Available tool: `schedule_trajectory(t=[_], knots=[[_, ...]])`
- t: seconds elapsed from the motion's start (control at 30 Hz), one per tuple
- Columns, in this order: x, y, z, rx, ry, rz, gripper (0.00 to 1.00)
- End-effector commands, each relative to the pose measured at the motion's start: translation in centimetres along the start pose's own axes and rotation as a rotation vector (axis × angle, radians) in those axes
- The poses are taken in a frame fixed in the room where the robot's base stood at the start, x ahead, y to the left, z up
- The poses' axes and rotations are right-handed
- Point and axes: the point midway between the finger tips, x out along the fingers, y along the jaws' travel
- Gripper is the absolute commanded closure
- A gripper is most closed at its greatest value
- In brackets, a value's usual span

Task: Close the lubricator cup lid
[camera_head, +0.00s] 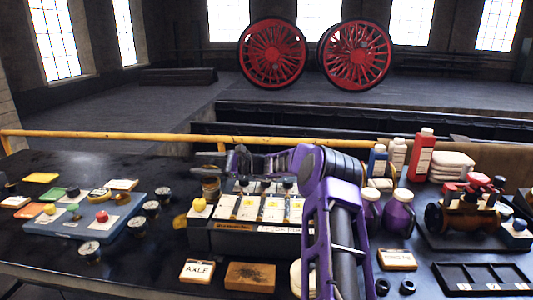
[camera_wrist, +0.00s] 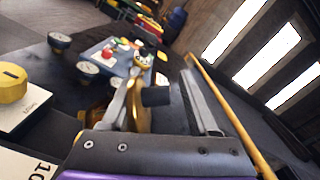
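My gripper (camera_head: 212,163) reaches left over the table in the head view, with the arm blocking part of the bench. In the wrist view its two fingers (camera_wrist: 160,98) stand apart. A brass piece (camera_wrist: 141,112), which looks like the raised lubricator cup lid, shows beside the left finger. A dark round knob (camera_wrist: 156,96) sticks out from it into the space between the fingers, apart from the right finger. A brownish cup-like body (camera_head: 210,187) stands just below the gripper in the head view. The cup's opening is hidden, and I cannot tell whether the left finger touches the lid.
A blue board (camera_head: 75,232) with coloured knobs lies left, with several gauges (camera_head: 89,251) nearby. A box with white labelled panels (camera_head: 250,208) and a yellow knob (camera_head: 199,204) stands right of the cup. A yellow rail (camera_head: 110,135) runs behind the table. Purple jugs (camera_head: 398,215) stand right.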

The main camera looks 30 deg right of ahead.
Motion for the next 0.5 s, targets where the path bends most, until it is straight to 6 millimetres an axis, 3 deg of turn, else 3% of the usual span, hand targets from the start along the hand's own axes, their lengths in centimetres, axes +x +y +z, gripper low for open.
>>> schedule_trajectory(t=[0.37, 0.5], knots=[[0.1, -2.0, -0.5, 0.457, 0.001, 0.0, 0.4], [-2.8, -1.9, -1.1, 0.479, 0.0, -0.005, 0.4]])
